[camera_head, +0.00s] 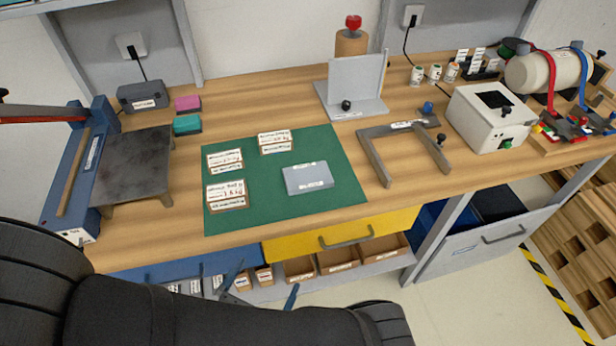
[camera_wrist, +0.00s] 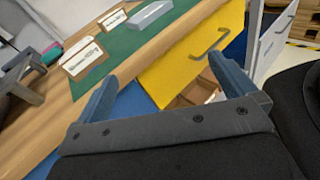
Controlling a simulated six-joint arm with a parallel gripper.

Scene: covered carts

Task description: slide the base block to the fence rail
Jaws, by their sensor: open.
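A flat grey block (camera_head: 308,180) with small white labels, which looks like the base block, lies on the green mat (camera_head: 340,155) right of the middle. It also shows at the top of the wrist view (camera_wrist: 151,15). A grey three-sided frame (camera_head: 376,160) with a label on its back bar stands right of the mat, apart from the block. It looks like the fence rail, though its label is unreadable. My gripper (camera_head: 263,284) is open and empty in front of the bench edge. Its two blue fingers (camera_wrist: 162,72) are spread in the wrist view, well short of the block.
Several label cards (camera_head: 227,195) stand on the mat's left side. A dark plate stand (camera_head: 135,165) is left of the mat. An upright grey angle plate (camera_head: 355,85) is behind it, and a white box (camera_head: 490,118) is right. A yellow drawer (camera_head: 330,235) is under the front edge.

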